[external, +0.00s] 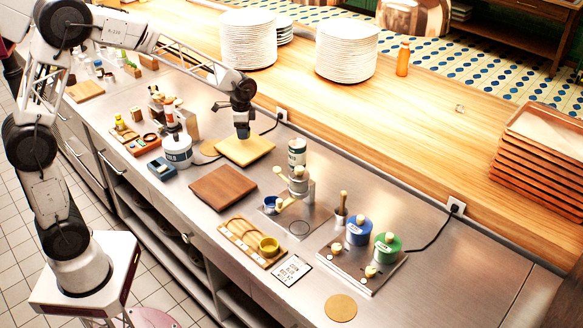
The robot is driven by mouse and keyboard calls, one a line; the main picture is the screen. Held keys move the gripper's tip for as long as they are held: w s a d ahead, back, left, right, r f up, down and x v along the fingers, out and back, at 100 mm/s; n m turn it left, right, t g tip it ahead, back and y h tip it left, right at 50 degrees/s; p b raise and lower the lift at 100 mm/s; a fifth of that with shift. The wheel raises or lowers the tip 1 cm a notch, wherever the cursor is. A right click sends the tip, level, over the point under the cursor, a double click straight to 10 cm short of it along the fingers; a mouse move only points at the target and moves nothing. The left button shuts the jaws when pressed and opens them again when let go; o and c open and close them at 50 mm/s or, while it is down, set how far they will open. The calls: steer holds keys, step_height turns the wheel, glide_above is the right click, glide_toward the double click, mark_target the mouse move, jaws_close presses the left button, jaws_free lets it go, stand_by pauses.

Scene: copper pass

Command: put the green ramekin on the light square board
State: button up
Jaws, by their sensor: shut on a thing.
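The light square board (258,151) lies flat on the steel counter in the middle left of the external view. My gripper (242,131) points down over this board, near its upper left part. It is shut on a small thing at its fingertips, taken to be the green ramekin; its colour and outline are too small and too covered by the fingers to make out. I cannot tell whether the held thing touches the board. No other green ramekin shows on the counter.
A dark brown board (223,187) lies in front of the light board. A white tub (177,150) stands to the left. A tall tin (297,152) and a grinder-like stand (299,185) are on the right. A yellow ramekin (268,246) sits on a wooden tray (240,236).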

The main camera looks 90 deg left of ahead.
steer(key=shift+f, duration=0.1)
steer(key=shift+f, duration=1.65)
steer(key=shift+f, duration=0.15)
steer(key=o, duration=0.9)
steer(key=shift+o, duration=0.2)
step_height(320, 180, up, 12)
